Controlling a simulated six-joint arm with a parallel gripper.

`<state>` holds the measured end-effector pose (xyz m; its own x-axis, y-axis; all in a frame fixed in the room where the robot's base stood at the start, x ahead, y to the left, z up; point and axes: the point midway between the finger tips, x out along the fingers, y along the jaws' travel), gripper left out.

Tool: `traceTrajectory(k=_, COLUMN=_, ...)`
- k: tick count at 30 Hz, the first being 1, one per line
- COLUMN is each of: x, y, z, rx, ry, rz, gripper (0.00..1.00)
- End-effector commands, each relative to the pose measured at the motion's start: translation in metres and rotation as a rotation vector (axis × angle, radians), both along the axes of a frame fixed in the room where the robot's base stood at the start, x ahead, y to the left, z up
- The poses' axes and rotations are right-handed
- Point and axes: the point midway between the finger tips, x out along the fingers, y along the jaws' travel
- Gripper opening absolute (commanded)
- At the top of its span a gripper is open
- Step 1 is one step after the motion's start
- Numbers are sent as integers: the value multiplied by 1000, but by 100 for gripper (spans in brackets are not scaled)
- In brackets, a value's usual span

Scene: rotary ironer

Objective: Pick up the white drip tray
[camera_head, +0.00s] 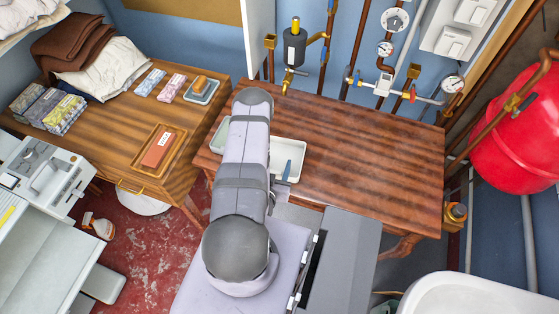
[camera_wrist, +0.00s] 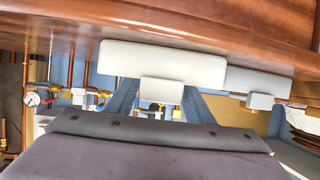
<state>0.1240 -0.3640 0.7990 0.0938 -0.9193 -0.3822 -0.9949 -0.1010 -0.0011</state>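The white drip tray (camera_head: 291,150) lies on the wooden table, partly hidden by my arm in the head view. In the wrist view the white tray (camera_wrist: 165,60) is seen edge-on, with a small white block-like tab (camera_wrist: 162,91) on the side towards my gripper. My gripper (camera_wrist: 162,100) has its two blue fingers apart, one on each side of the tab. I cannot tell whether they touch it. In the head view one blue finger (camera_head: 286,171) shows at the tray's near part; the rest of the gripper is hidden.
A grey tray (camera_wrist: 258,80) lies beside the white one; it shows left of my arm in the head view (camera_head: 219,136). The table's right half (camera_head: 370,165) is clear. Pipes and gauges (camera_head: 385,48) line the wall behind. A red tank (camera_head: 515,130) stands right.

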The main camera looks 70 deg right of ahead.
Motion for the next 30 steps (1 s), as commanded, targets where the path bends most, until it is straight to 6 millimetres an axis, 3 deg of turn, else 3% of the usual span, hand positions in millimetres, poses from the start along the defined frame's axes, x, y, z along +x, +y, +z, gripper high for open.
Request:
traceTrajectory(k=1, x=0, y=0, z=0, rx=0, ry=0, rz=0, gripper=35)
traceTrajectory(k=3, x=0, y=0, z=0, rx=1, ry=0, rz=0, gripper=18)
traceTrajectory(k=4, x=0, y=0, z=0, rx=1, ry=0, rz=0, gripper=14)
traceTrajectory(k=17, x=0, y=0, z=6, rx=0, ry=0, rz=0, gripper=14)
traceTrajectory(k=30, x=0, y=0, z=56, rx=-1, ry=0, rz=0, gripper=14)
